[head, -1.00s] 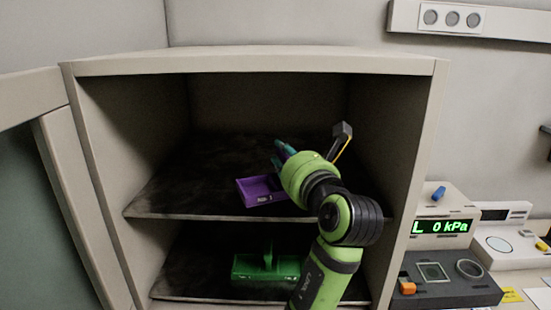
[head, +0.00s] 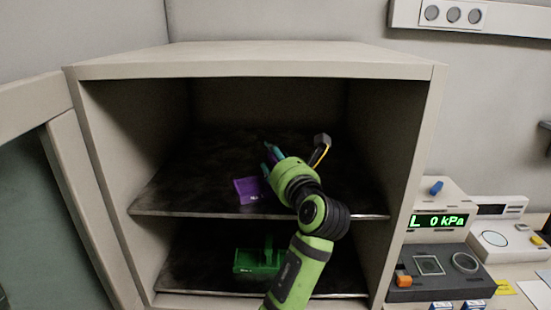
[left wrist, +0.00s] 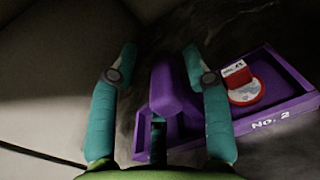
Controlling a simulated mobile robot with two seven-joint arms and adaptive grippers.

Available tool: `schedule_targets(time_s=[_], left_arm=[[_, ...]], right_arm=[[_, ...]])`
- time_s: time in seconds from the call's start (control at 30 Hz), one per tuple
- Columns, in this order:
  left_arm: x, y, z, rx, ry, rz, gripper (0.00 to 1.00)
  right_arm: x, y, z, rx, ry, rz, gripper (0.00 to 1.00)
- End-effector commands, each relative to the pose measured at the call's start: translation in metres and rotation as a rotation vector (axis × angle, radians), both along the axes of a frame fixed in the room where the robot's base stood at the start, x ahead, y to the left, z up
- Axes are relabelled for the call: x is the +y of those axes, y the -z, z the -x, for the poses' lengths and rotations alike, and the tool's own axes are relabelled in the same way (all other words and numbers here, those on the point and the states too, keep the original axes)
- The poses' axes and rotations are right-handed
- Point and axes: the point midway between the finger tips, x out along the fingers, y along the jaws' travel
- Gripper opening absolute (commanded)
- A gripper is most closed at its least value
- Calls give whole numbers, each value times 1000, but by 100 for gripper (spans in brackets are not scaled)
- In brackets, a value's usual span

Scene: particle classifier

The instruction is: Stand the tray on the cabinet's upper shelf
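The purple tray (head: 246,191) is on the cabinet's upper shelf (head: 165,199), near the front edge; my gripper hides its right part. In the left wrist view the tray (left wrist: 290,88) shows a "No. 2" label and an upright purple handle (left wrist: 172,88). My left gripper (head: 268,156) is inside the upper compartment. Its teal fingers (left wrist: 159,52) stand apart on both sides of the handle, with a clear gap at the left finger, so it is open. My right gripper is not in view.
A red item with a white label (left wrist: 238,76) sits on a round white piece in the tray. A green tray (head: 250,262) stands on the lower shelf. The cabinet door (head: 50,190) is open at left. Instruments (head: 440,272) stand at right. The upper shelf's left side is clear.

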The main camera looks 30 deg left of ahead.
Motion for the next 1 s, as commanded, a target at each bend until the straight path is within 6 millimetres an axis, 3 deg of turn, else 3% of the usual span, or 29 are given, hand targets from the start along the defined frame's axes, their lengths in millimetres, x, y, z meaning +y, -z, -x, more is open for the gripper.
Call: schedule_targets(time_s=[0.37,0.8,1.0], left_arm=[[-6,1,4,-1,1,1,50],[-75,2,54,-3,5,4,50],[-93,0,68,-1,2,2,50]], right_arm=[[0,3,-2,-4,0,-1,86],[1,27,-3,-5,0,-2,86],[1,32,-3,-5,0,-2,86]])
